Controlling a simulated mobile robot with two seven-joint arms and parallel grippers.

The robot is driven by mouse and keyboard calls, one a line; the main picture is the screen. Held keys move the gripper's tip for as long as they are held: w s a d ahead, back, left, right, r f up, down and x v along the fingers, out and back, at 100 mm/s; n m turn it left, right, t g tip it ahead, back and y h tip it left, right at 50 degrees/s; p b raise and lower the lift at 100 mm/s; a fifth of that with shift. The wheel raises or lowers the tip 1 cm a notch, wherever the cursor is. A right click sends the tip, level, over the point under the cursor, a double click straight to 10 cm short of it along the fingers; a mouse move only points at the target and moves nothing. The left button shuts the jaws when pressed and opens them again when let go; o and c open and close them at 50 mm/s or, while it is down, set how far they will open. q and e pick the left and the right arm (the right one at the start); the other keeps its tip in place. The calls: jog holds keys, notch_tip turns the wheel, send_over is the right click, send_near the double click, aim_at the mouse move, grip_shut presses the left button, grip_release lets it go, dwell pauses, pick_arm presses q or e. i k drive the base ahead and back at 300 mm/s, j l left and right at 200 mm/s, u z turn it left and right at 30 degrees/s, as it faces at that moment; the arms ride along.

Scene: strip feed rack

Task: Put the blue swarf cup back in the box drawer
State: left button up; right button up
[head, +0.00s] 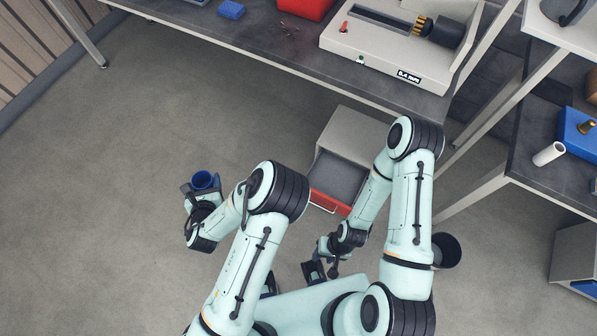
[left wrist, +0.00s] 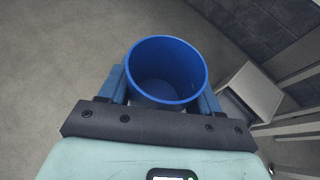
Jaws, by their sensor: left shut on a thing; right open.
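The blue swarf cup (head: 204,179) is held upright in my left gripper (head: 200,186), out over the floor to the left of the box. In the left wrist view the blue cup (left wrist: 166,70) sits between the two fingers, its open mouth toward the camera, and it looks empty. The box drawer (head: 339,178) stands pulled out of the grey box (head: 360,138) under the bench. Its red front with a handle (head: 329,203) faces me, and its visible inside is empty. My right gripper (head: 316,270) is open and empty, low in front of the drawer.
The workbench (head: 270,45) with a machine (head: 395,45) stands over the back of the box. A side shelf (head: 530,160) is at the right. The floor between cup and drawer is clear.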

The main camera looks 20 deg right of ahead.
aim_at(338, 175)
jog(key=i+j+z, duration=0.1)
jog(key=z, duration=0.4)
jog(key=i+j+z, duration=0.2)
jog(key=z, duration=0.25)
jog(key=i+j+z, duration=0.1)
jog(key=z, duration=0.4)
jog(key=j+z, duration=0.6)
jog(key=z, duration=0.35)
jog(key=i+j+z, duration=0.1)
jog(key=j+z, duration=0.2)
jog(key=z, duration=0.15)
jog(key=j+z, duration=0.7)
jog(key=z, duration=0.15)
